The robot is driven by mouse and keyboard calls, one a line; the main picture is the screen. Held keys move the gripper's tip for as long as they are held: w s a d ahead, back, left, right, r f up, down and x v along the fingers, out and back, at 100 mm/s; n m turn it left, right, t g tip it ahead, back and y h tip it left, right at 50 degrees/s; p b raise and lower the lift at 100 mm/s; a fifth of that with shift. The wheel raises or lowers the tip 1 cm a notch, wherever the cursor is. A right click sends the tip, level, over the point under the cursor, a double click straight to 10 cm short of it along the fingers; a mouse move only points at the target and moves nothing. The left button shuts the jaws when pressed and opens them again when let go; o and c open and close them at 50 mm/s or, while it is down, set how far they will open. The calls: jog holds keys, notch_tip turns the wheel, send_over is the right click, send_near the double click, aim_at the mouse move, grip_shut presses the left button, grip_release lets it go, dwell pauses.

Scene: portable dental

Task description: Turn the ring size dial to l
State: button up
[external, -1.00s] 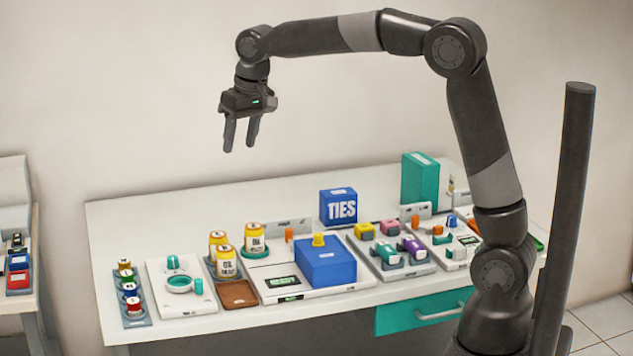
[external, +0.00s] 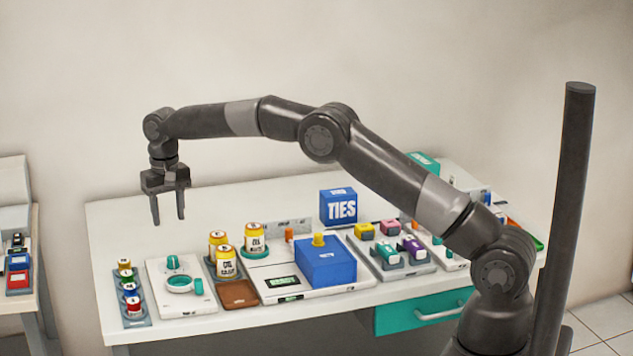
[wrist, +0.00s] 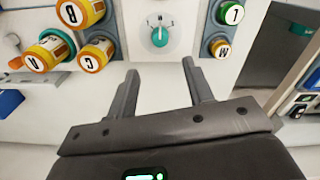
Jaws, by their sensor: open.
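The ring size dial is a small teal knob (external: 173,262) at the back of a white plate (external: 160,300) on the left part of the table. A teal ring and a small teal peg are on the same plate in front of it. In the wrist view the teal dial (wrist: 160,38) lies ahead, between the lines of my fingers, with small dark letters around it; a white mark shows on the knob. My gripper (external: 168,222) is open and empty, pointing down, above and slightly behind the dial, not touching it. It also shows in the wrist view (wrist: 160,78).
A tray of coloured lettered spools (external: 130,291) stands left of the dial plate. Yellow lettered jars (external: 227,262) stand to its right, near a brown tray (external: 238,294). A blue box (external: 325,262) is further right. The table behind the dial is clear.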

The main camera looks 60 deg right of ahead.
aim_at(172, 257)
notch_tip(172, 257, down, 11)
dwell(0.5)
jog(key=c, duration=1)
jog(key=n, duration=0.8)
jog(key=shift+n, duration=0.4)
